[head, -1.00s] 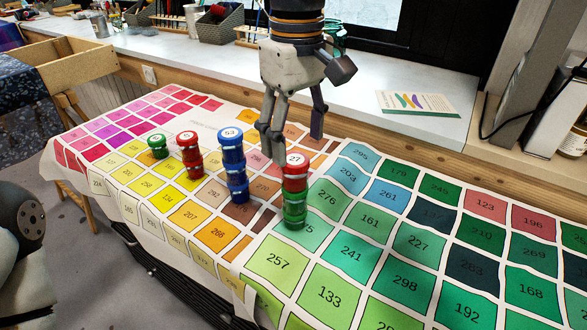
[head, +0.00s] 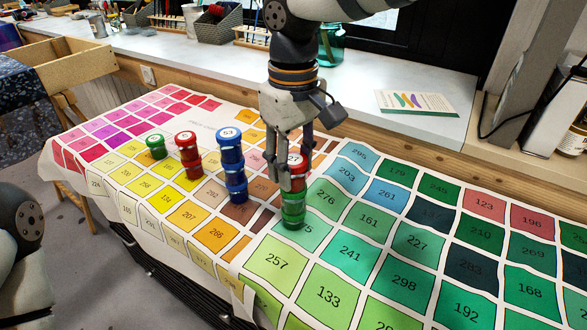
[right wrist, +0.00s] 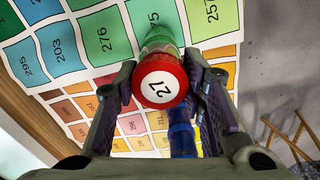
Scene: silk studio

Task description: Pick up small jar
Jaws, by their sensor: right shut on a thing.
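A small red jar (head: 294,160) with a white lid label reading 27 tops a stack, with green jars (head: 293,213) under it. My right gripper (head: 291,180) points down around this red jar, shut on it, and partly hides it in the head view. In the right wrist view the red jar (right wrist: 160,84) sits between the two fingers, with a green jar (right wrist: 158,42) just behind it. The red jar still appears to rest on the green ones. My left gripper is not in view.
To the left stand a blue stack (head: 231,166), a red stack (head: 188,156) and a small green jar (head: 156,147). All stand on a numbered colour-chart cloth (head: 375,290). A white windowsill (head: 350,100) runs behind. The chart's right side is clear.

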